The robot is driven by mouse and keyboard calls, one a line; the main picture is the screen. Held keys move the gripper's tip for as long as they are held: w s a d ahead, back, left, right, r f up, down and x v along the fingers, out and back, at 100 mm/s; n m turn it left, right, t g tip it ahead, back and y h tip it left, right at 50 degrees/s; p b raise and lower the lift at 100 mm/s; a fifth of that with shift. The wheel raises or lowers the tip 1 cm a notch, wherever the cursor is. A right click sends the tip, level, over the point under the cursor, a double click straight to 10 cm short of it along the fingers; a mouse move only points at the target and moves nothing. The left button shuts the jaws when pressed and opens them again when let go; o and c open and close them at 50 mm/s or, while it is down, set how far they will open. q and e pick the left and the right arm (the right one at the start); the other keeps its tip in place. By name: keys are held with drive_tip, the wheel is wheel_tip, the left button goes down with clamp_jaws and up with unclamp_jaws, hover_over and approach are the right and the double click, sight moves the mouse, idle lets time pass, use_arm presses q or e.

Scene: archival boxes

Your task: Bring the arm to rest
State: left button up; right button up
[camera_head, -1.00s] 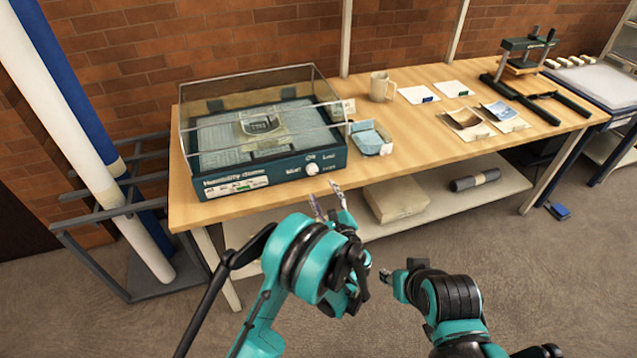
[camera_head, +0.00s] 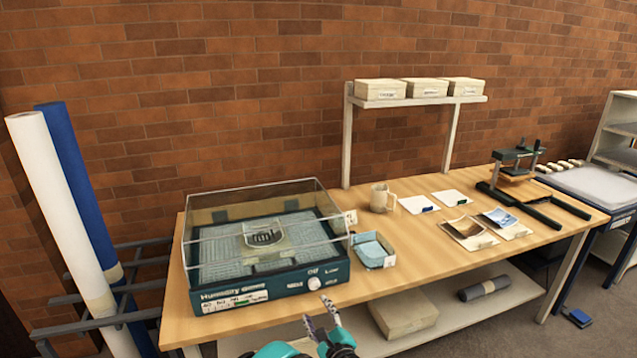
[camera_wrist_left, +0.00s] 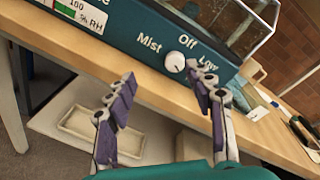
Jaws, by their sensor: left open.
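My left gripper (camera_head: 322,319) is at the bottom of the head view, just in front of the table's front edge. In the left wrist view my left gripper (camera_wrist_left: 162,97) has its two purple-padded fingers spread, with nothing between them. Beyond the fingertips is the teal humidity dome (camera_head: 268,290) with its clear lid down. Its white knob (camera_head: 314,284) sits among the words Mist, Off and Low. The knob (camera_wrist_left: 174,62) also shows between the fingertips in the left wrist view, apart from them. My right gripper is not in the head view.
The wooden table (camera_head: 420,262) holds a blue tray (camera_head: 374,256), a mug (camera_head: 381,198), cards, photos and a press (camera_head: 520,160). A lower shelf (camera_head: 460,319) carries a box (camera_head: 404,318) and a grey roll (camera_head: 484,288). Tall rolls (camera_head: 60,200) stand at the left.

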use_arm(q)
drive_tip(key=s+a+r+n+g+h, duration=0.1)
drive_tip(key=s+a+r+n+g, duration=0.25)
drive_tip(key=s+a+n, duration=0.35)
drive_tip(key=s+a+r+n+g, duration=0.3)
drive_tip(key=a+r+n, duration=0.15)
drive_tip(key=a, duration=0.45)
drive_tip(key=s+a+f+n+g+h, duration=0.1)
drive_tip(key=s+n+h, duration=0.4)
drive_tip(key=s+n, duration=0.7)
drive_tip(key=s+a+g, duration=0.1)
drive_tip(key=s, duration=0.6)
drive_tip(key=shift+f, duration=0.2)
